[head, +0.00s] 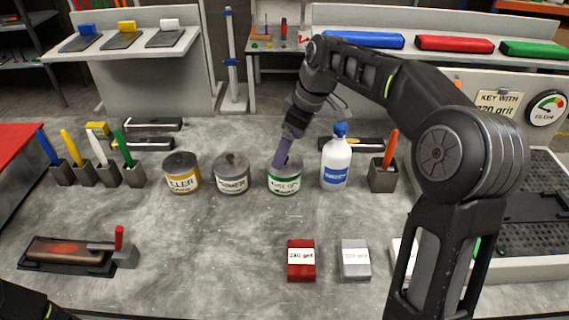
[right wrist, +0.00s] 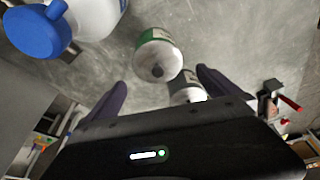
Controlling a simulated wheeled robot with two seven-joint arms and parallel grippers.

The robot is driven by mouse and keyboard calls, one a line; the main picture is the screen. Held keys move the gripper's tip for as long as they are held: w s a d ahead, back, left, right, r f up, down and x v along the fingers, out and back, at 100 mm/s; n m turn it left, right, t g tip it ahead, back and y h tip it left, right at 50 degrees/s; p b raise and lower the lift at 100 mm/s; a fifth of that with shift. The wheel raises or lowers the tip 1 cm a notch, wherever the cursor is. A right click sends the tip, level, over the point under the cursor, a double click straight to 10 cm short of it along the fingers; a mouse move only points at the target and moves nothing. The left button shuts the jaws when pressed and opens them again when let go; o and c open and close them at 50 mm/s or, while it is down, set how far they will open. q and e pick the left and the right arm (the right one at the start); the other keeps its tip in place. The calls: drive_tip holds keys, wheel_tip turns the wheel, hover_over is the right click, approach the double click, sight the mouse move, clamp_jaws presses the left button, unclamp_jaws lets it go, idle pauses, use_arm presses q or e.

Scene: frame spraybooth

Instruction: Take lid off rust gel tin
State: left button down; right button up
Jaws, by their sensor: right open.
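The rust gel tin (head: 284,186), white with a green band and label, stands upright on the grey bench. Its grey lid (right wrist: 158,60) with a dark knob is on it, seen in the right wrist view. My right gripper (head: 281,157) reaches down to the lid from above and hides part of it in the head view. In the right wrist view, the right gripper (right wrist: 162,80) has its two purple fingers spread, with the lid and knob ahead between them and apart from both. My left gripper is out of view.
The primer tin (head: 231,181) and filler tin (head: 181,180) stand left of the rust gel tin. A white bottle with blue cap (head: 336,168) stands close on its right. Red (head: 301,270) and grey (head: 355,268) grit blocks lie in front. The bench's front middle-left is clear.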

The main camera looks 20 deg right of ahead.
drive_tip(key=x, duration=0.5)
drive_tip(key=shift+d+p, duration=0.2)
drive_tip(key=shift+p, duration=0.2)
drive_tip(key=shift+c, duration=0.2)
drive_tip(key=c, duration=1.2)
drive_tip(key=shift+o, duration=0.2)
drive_tip(key=shift+r, duration=0.15)
wheel_tip(320, 180, up, 10)
